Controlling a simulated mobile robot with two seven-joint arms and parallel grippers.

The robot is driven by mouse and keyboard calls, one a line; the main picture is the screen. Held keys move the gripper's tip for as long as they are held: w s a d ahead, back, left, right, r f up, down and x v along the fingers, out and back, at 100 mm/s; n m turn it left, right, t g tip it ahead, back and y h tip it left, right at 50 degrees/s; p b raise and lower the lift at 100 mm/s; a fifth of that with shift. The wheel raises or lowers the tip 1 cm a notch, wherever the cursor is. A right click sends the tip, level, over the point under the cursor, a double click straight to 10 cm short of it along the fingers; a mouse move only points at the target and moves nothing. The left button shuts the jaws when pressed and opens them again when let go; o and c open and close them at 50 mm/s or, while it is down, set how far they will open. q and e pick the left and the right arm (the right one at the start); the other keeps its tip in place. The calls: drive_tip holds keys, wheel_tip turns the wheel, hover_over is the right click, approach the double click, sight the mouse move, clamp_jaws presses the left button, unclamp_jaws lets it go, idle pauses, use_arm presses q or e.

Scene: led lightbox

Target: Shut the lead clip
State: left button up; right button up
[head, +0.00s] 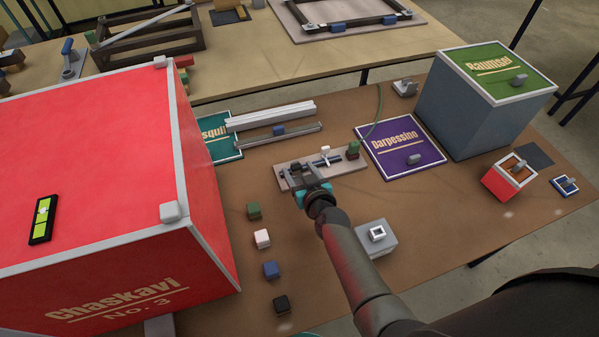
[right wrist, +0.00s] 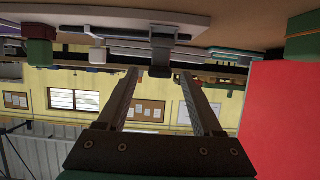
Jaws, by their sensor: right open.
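A pale board (head: 283,182) lies on the brown table, with small fittings on it: a white upright piece (head: 325,152), a dark bar across the middle, and a green block (head: 353,147) with a thin green lead rising from it. I cannot tell for sure which fitting is the lead clip. My right gripper (head: 311,181) is over the board's near side and hides part of it. In the right wrist view the gripper (right wrist: 160,75) is open and empty, its fingers apart beneath a dark fitting (right wrist: 161,55) on the board. Contact cannot be told. My left gripper is out of view.
A big red box (head: 90,150) stands at left. A purple panel (head: 400,146) and a grey box with green lid (head: 490,70) are on the right. Several small blocks, one green (head: 254,211), line the near table. A grey block (head: 375,239) sits beside my arm.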

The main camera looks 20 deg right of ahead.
clamp_jaws()
idle(0.6)
